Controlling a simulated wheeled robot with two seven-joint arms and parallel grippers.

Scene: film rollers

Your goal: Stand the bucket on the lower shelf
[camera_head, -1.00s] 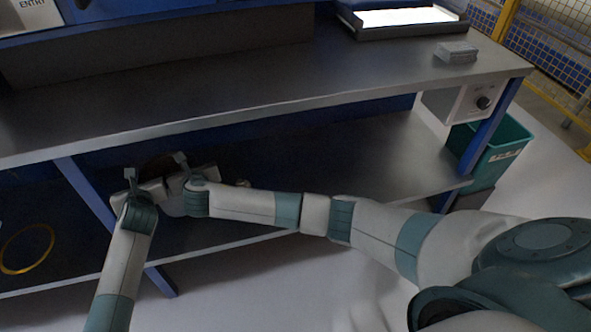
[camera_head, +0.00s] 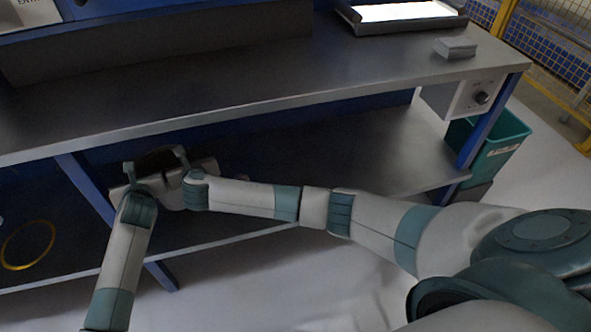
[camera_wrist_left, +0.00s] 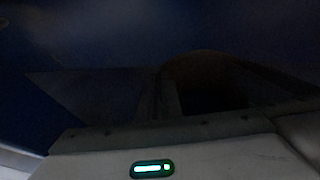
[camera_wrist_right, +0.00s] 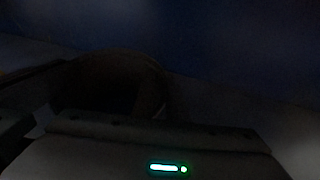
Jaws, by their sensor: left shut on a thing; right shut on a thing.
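The bucket (camera_head: 155,162) is a dark, round-mouthed shape between my two grippers, under the worktop and over the lower shelf (camera_head: 340,150). Its dark opening also shows in the left wrist view (camera_wrist_left: 205,85) and the right wrist view (camera_wrist_right: 105,85). My left gripper (camera_head: 129,169) is shut on its left side and my right gripper (camera_head: 180,153) is shut on its right side. My grippers and wrists hide its lower part, so I cannot tell whether its base touches the shelf. Both wrist views are very dark.
The worktop (camera_head: 250,85) overhangs the shelf. A blue post (camera_head: 85,188) stands close to my left gripper. A yellow ring (camera_head: 28,245) lies at the left. The shelf is bare to the right. A teal bin (camera_head: 500,145) stands beyond the right post.

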